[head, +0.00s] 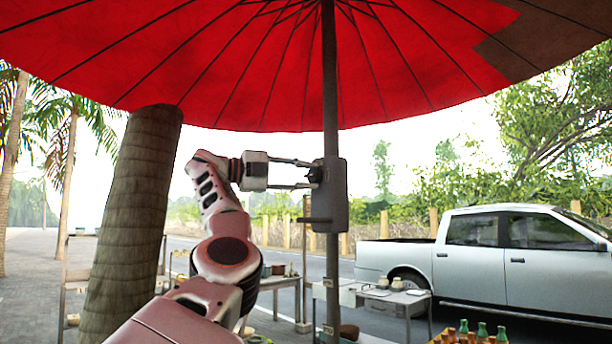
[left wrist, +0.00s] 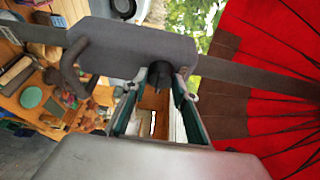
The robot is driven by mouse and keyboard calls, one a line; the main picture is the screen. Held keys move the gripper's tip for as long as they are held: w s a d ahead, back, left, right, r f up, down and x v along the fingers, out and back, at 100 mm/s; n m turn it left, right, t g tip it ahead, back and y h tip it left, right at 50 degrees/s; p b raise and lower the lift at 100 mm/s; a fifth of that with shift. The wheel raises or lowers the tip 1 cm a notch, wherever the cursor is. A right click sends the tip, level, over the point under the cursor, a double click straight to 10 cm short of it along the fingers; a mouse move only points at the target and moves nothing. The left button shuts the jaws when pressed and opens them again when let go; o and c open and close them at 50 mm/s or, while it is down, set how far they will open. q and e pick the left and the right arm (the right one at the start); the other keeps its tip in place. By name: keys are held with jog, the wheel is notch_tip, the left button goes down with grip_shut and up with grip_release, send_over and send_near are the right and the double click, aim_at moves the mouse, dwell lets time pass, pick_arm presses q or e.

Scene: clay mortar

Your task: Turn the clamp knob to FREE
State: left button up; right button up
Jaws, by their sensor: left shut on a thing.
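The grey clamp housing (head: 334,195) sits on the dark umbrella pole (head: 330,90). Its small black clamp knob (head: 315,174) sticks out on the left side. In the left wrist view the knob (left wrist: 160,76) is between the two fingers, in front of the housing (left wrist: 115,42). My left gripper (head: 309,175) reaches in from the left and is shut on the knob. The left fingers also show in the left wrist view (left wrist: 158,92). No FREE mark is readable on the housing. My right gripper is not in view.
A red umbrella canopy (head: 240,60) spreads overhead. A thick palm trunk (head: 135,215) stands left of my arm. A curved handle (left wrist: 70,66) projects from the housing beside the knob. Tables with pots (head: 385,296) and a silver pickup (head: 490,262) are farther back.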

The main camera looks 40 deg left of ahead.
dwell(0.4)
pick_arm(q)
jog(key=o, duration=1.1)
jog(key=v, duration=1.2)
jog(key=shift+w, duration=0.1)
